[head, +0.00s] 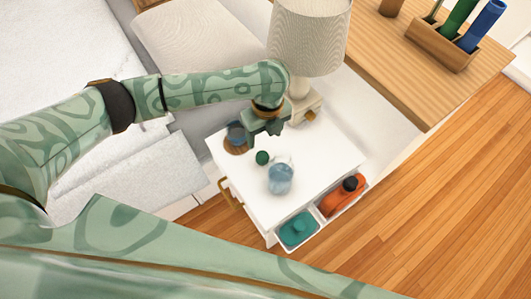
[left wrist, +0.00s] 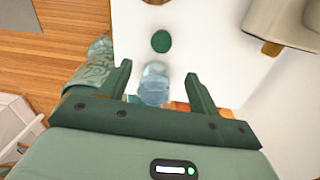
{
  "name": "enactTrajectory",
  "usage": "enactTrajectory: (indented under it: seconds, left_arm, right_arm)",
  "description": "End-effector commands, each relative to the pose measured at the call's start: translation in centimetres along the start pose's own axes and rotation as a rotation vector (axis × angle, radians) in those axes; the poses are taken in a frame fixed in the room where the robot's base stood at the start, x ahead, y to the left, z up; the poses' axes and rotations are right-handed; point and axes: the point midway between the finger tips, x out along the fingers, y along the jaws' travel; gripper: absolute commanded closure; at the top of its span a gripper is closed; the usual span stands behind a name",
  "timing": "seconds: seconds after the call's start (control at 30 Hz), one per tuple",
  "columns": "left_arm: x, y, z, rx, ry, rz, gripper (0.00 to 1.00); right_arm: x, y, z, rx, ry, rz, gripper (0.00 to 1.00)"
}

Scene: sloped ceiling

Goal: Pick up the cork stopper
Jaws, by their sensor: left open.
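My left gripper (head: 264,136) is open and empty above the white nightstand (head: 325,155), and its two fingers also show in the left wrist view (left wrist: 156,76). A small dark green round piece (head: 262,158) lies on the nightstand just below the gripper. It also shows in the left wrist view (left wrist: 161,41), ahead of the fingertips and apart from them. I cannot tell whether it is the cork stopper; no stopper of plain cork colour stands out. A clear bluish glass vessel (head: 280,179) stands close by and shows between the fingers in the wrist view (left wrist: 154,88). My right gripper is not in view.
A lamp (head: 308,38) stands at the back of the nightstand. A blue cup (head: 236,133) on a wooden coaster (head: 235,150) is left of the gripper. An open drawer (head: 315,222) holds a teal thing (head: 298,229) and an orange thing (head: 342,197). The nightstand's right side is clear.

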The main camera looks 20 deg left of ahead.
Motion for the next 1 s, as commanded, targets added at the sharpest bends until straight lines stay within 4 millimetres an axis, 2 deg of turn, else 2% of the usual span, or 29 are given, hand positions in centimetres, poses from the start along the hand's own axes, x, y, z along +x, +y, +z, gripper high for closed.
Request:
enactTrajectory:
  seconds: [0.03,0.13,0.23,0.53,0.8,1.0]
  left_arm:
    - [2.5,0.0,-0.1,-0.001,0.007,0.008,0.38]
    - [5.0,0.0,-0.1,-0.001,0.007,0.007,0.38]
    - [6.9,0.0,0.0,-0.002,0.006,0.005,0.38]
    - [8.9,-0.1,0.2,-0.004,0.002,0.001,0.38]
    - [13.4,-0.1,0.6,-0.003,0.005,0.004,0.38]
    - [13.3,-0.2,0.7,-0.004,0.0,-0.002,0.38]
  right_arm:
    - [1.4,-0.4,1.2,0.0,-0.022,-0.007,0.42]
    - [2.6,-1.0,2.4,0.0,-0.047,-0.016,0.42]
    - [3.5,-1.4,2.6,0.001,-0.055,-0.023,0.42]
    - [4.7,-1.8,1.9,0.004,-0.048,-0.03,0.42]
    - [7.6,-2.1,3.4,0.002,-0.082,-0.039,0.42]
    - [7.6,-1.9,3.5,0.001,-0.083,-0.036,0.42]
